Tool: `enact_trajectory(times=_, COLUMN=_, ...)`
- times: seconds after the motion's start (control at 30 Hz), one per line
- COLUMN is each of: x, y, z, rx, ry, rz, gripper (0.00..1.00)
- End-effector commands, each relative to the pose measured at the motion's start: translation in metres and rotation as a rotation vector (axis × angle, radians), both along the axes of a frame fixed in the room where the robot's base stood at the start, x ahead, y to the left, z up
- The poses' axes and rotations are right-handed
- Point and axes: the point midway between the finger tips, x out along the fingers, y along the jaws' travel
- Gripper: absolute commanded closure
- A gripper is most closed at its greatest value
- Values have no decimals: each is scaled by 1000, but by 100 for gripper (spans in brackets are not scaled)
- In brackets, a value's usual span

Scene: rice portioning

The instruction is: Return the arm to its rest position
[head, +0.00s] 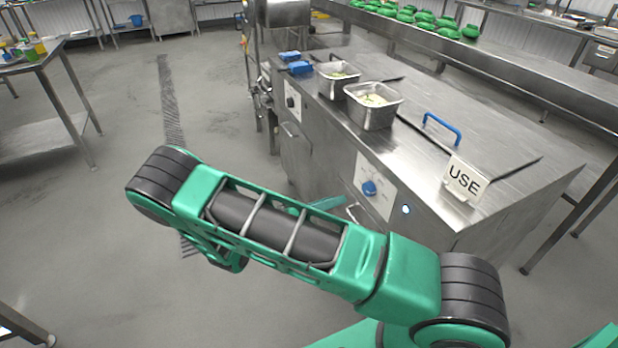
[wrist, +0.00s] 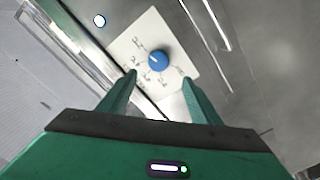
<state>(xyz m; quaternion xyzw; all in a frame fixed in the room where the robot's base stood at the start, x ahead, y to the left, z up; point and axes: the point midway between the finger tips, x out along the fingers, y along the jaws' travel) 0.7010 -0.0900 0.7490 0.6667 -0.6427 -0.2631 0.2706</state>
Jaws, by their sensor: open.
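My green arm crosses the lower middle of the head view, in front of the steel cooker unit (head: 470,145). My gripper (wrist: 160,95) shows in the wrist view with its two green fingers apart and nothing between them. In the head view most of my gripper is hidden behind my arm. The wrist view looks at the cooker's front, with a blue knob (wrist: 159,61) on a white dial plate (wrist: 137,42) beyond the fingertips. The same blue knob shows in the head view (head: 369,188). I cannot tell the exact gap between the fingers and the panel.
Two steel pans (head: 374,113) (head: 338,86) with pale contents stand on the cooker top, beside blue items (head: 299,68). A "USE" sign (head: 463,182) stands at its front edge. A steel table (head: 45,75) is at the left. The floor (head: 90,230) at left is clear.

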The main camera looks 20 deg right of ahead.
Motion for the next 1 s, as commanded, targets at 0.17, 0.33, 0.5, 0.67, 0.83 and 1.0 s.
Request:
enact_trajectory(times=0.17, x=0, y=-1, z=0, rx=5, ry=2, rz=-2, gripper=42)
enact_trajectory(times=0.33, x=-1, y=-8, z=5, rx=85, ry=47, rz=-37, gripper=42)
enact_trajectory(times=0.5, x=-4, y=-20, z=15, rx=259, ry=139, rz=-86, gripper=42)
enact_trajectory(times=0.67, x=-9, y=-28, z=25, rx=436, ry=219, rz=-104, gripper=42)
enact_trajectory(times=0.83, x=-15, y=-31, z=40, rx=620, ry=286, rz=-90, gripper=42)
enact_trajectory(times=1.0, x=-22, y=-31, z=58, rx=795, ry=335, rz=-44, gripper=42)
